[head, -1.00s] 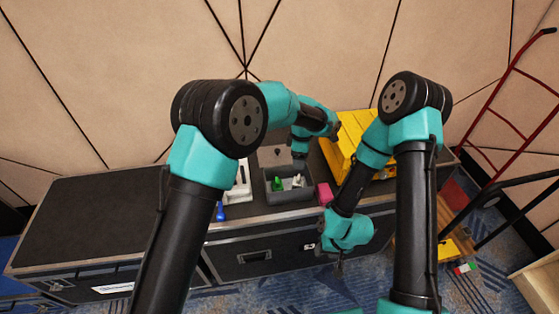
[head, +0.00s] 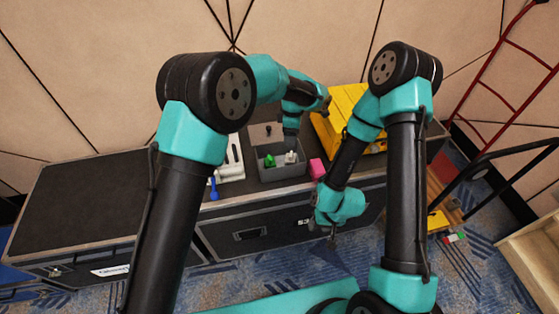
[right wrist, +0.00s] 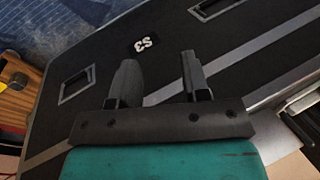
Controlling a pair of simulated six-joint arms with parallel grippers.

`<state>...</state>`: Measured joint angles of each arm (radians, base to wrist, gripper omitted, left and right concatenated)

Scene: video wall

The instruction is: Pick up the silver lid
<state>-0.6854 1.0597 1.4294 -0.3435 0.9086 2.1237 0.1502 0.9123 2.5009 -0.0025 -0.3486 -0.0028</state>
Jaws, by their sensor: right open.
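A grey-brown plate with a small dark knob (head: 266,131) stands at the back of an open grey box on the black case. It may be the silver lid, but its colour and small size leave this unsure. My left gripper (head: 291,152) points down over the right part of the grey box; its fingers are too small to read. My right gripper (head: 333,238) hangs in front of the case, below its top edge. The right wrist view shows its two fingers (right wrist: 158,78) apart with nothing between them, facing the case front.
The grey box (head: 282,173) holds a green item (head: 270,160) and a white one (head: 291,157). A pink block (head: 316,168), a blue item (head: 213,188) and a yellow case (head: 340,108) are close by. The left of the black case top (head: 85,200) is clear. A red hand truck (head: 500,90) stands right.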

